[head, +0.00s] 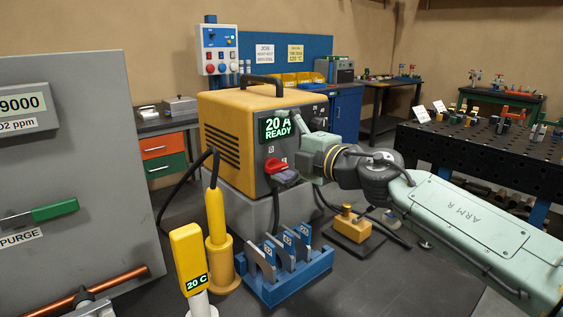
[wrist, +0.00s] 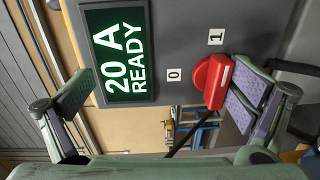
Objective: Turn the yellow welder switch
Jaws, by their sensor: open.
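The yellow welder (head: 232,130) stands on a grey block, its dark front panel facing right. Its lit display (head: 278,125) reads "20 A READY". The welder's switch is a red knob (head: 275,166) below the display; it also shows in the wrist view (wrist: 211,82), with labels 0 (wrist: 174,74) and 1 (wrist: 215,37) beside it. My gripper (head: 294,148) is open in front of the panel. In the wrist view its fingers (wrist: 160,97) are wide apart. The knob lies close beside the right finger; whether they touch I cannot tell. The knob's exact setting is unclear.
A blue rack (head: 287,283) with upright plates and a yellow torch in its holder (head: 218,240) stand in front of the welder. A yellow meter (head: 188,257) reads 20 C. A small yellow block (head: 346,226) lies below my arm. A grey cabinet (head: 70,150) fills the left.

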